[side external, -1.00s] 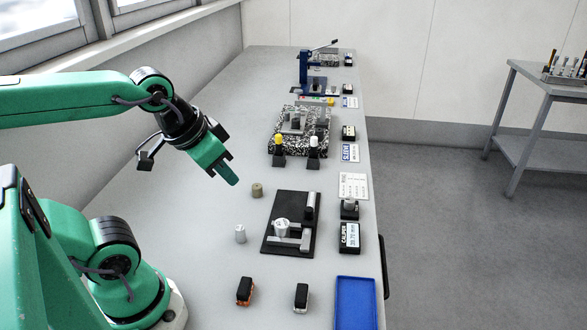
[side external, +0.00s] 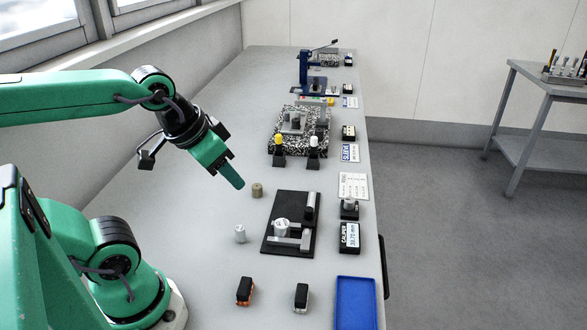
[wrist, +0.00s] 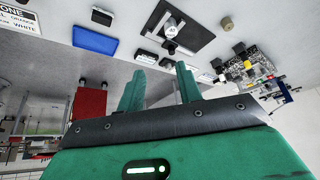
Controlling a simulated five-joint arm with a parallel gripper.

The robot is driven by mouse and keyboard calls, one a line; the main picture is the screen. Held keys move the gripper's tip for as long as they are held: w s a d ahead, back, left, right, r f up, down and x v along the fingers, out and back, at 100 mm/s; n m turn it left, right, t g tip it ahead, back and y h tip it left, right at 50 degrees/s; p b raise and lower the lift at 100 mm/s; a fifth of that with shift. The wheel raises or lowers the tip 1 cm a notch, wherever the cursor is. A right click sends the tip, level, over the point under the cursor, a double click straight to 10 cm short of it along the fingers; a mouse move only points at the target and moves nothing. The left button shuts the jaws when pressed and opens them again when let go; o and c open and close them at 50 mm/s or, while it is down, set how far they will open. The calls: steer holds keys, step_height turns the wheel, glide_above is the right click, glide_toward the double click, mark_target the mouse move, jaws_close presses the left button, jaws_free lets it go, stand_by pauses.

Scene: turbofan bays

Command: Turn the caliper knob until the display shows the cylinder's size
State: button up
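The cylinder (side external: 281,229) stands light grey on a black plate (side external: 270,243), between grey jaw parts; it also shows in the wrist view (wrist: 171,27). The caliper display (side external: 349,238) is right of the plate and reads about 39.70 mm, though the small digits are hard to read. The caliper knob (side external: 349,204), a grey cap on a black base, stands just behind the display. My gripper (side external: 237,183) hangs above the bench, up and left of the plate, apart from knob and cylinder. In the wrist view its two green fingers (wrist: 160,85) are apart with nothing between them.
A brass cylinder (side external: 257,190) and a small silver cylinder (side external: 240,234) stand left of the plate. A white card (side external: 354,186) lies behind the knob. A blue tray (side external: 356,303) and two small black-topped blocks (side external: 244,291) are in front.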

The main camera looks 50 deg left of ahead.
steer(key=shift+o, duration=1.1)
steer(key=shift+w+r, duration=0.1)
steer(key=shift+w, duration=0.15)
steer(key=w+n+g, duration=0.3)
steer(key=w+n, duration=0.4)
steer(key=w, duration=1.1)
steer(key=w+f+n, duration=0.2)
steer(key=w+f, duration=0.2)
steer(key=w, duration=0.1)
steer(key=w+f+n+g, duration=0.1)
steer(key=w+f+n, duration=0.1)
steer(key=w+f, duration=0.3)
steer(key=w+f+n+g, duration=0.1)
steer(key=w+f+n, duration=0.1)
steer(key=w+f, duration=0.3)
steer(key=shift+d+f+n, duration=0.1)
steer(key=shift+n, duration=0.3)
steer(key=shift+w+f+g, duration=0.3)
steer(key=shift+f, duration=0.25)
